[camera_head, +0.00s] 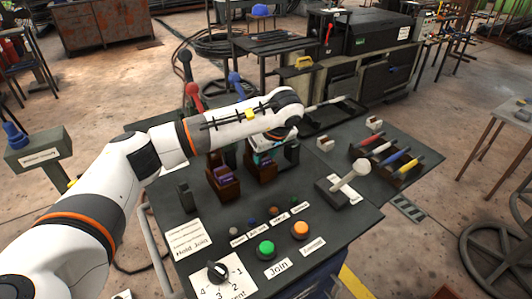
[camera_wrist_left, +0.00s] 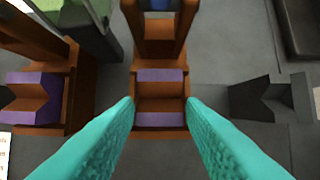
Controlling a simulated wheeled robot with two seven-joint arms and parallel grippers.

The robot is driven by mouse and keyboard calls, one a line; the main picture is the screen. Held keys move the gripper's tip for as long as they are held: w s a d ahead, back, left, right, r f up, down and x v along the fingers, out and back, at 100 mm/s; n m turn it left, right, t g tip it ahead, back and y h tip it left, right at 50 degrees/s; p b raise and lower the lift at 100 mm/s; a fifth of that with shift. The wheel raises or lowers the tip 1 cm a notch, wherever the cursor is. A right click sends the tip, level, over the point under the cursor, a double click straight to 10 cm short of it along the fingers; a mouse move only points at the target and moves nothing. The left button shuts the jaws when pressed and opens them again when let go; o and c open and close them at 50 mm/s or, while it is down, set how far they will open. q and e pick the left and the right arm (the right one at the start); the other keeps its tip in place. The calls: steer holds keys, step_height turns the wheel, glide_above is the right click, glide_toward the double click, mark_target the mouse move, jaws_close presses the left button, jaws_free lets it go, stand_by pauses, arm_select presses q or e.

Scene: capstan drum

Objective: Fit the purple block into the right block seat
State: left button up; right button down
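Two brown block seats stand on the grey console, the left one (camera_head: 224,190) and the right one (camera_head: 266,174). In the left wrist view, the right seat (camera_wrist_left: 160,48) is in the middle. A purple block (camera_wrist_left: 160,119) shows low in it, as two purple strips with a brown band between them. Purple also shows in the left seat (camera_wrist_left: 37,112). My left gripper (camera_wrist_left: 160,104) is open above the right seat, its teal fingertips on either side of the purple block with narrow gaps. In the head view my left gripper (camera_head: 261,146) points down. The right gripper is not in view.
A dark notched block (camera_wrist_left: 262,100) stands right of the right seat. Green (camera_head: 266,248) and orange (camera_head: 300,229) buttons are at the front. A white-knobbed lever (camera_head: 350,178) and a rack of coloured handles (camera_head: 385,158) lie to the right. Red and blue levers stand behind.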

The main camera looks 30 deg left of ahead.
arm_select(q)
steer(key=o, duration=0.4)
steer(key=b+v, duration=0.1)
steer(key=v, duration=1.1)
steer(key=shift+r, duration=0.1)
